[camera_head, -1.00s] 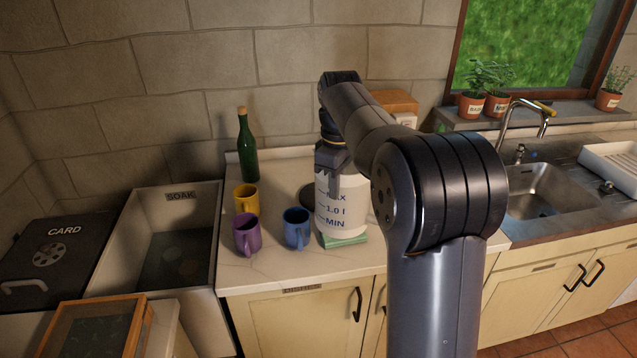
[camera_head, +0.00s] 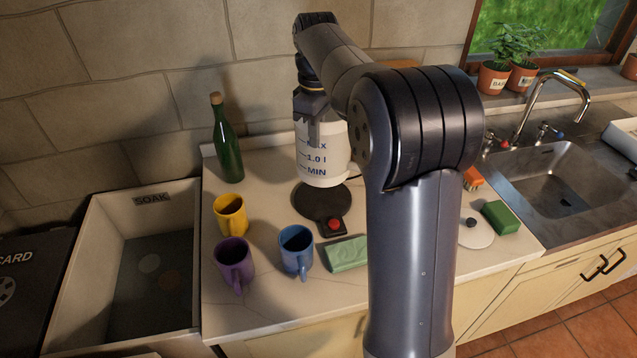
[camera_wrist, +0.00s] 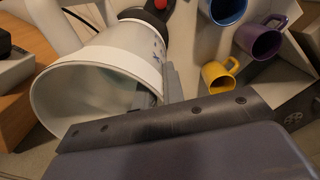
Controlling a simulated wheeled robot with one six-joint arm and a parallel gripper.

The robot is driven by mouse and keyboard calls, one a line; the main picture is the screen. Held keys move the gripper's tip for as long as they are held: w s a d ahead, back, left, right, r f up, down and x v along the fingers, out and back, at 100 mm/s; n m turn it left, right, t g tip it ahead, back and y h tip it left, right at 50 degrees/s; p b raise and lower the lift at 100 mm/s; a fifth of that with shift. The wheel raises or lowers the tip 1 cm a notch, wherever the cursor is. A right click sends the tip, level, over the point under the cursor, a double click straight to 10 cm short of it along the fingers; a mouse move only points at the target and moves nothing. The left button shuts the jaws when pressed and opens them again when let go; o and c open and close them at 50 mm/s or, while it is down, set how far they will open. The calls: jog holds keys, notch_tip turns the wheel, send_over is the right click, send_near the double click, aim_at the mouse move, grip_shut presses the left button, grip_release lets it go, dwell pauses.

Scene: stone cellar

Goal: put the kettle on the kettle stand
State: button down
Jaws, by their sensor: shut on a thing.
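The kettle (camera_head: 322,160) is a white vessel with level marks reading MAX, 1.0 l and MIN. My gripper (camera_head: 312,130) is shut on its side and holds it upright. The kettle stand (camera_head: 318,200) is a dark round plate with a red button at its front, on the counter. The kettle's bottom shows just above and behind the stand's middle in the picture, apparently raised; the exact gap is unclear. In the wrist view the kettle (camera_wrist: 85,95) shows its open top beside my gripper (camera_wrist: 170,88), and part of the stand (camera_wrist: 182,22) shows beyond it.
Yellow (camera_head: 231,215), purple (camera_head: 234,262) and blue (camera_head: 296,250) mugs stand left and front of the stand. A folded green cloth (camera_head: 346,253) lies in front. A green bottle (camera_head: 227,145) stands at the back. A white lid (camera_head: 475,235) and green sponge (camera_head: 500,217) lie right.

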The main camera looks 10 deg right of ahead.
aim_at(317, 182)
jog(key=shift+w+f+p, duration=0.2)
jog(key=shift+f+p, duration=0.25)
jog(key=shift+f, duration=4.5)
jog(key=c, duration=2)
grip_release()
jog(key=shift+f, duration=0.15)
jog(key=o, duration=0.5)
notch_tip(317, 182, up, 12)
jog(key=shift+r+b, duration=0.2)
jog(key=shift+b, duration=0.1)
